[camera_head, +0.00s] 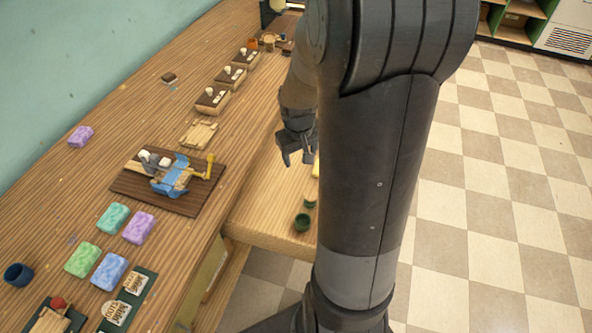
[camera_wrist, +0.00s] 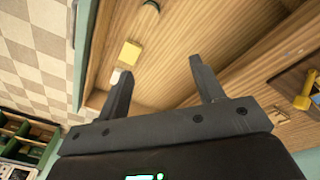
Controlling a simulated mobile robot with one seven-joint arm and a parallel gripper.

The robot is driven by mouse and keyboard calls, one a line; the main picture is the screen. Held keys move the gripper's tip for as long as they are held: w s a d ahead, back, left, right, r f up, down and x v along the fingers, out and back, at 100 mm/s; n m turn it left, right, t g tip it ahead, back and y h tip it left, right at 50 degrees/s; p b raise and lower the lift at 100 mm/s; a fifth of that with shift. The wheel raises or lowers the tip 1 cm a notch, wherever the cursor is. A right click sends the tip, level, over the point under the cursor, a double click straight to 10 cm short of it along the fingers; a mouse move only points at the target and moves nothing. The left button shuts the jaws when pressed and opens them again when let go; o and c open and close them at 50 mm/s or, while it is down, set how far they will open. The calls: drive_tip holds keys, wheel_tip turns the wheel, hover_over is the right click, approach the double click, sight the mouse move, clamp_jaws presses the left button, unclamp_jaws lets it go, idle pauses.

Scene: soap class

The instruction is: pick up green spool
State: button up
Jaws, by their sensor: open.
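A dark green round object (camera_head: 302,223), which looks like the green spool, stands near the front edge of the lower wooden table. My gripper (camera_head: 297,160) is open and empty above the lower table, farther back than both green objects. In the wrist view my gripper (camera_wrist: 160,66) has its fingers spread with nothing between them.
A yellow block (camera_wrist: 130,53) and a small white object (camera_wrist: 120,76) lie on the lower table. My arm hides the lower table's right part.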

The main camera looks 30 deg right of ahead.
drive_tip(key=g+y, duration=0.1)
hover_over(311, 195)
wheel_tip(311, 195, down, 13)
drive_tip(key=shift+d+f, duration=0.1)
drive_tip(key=shift+f, duration=5.7)
drive_tip(key=c, duration=0.9)
drive_tip(key=shift+r, duration=0.15)
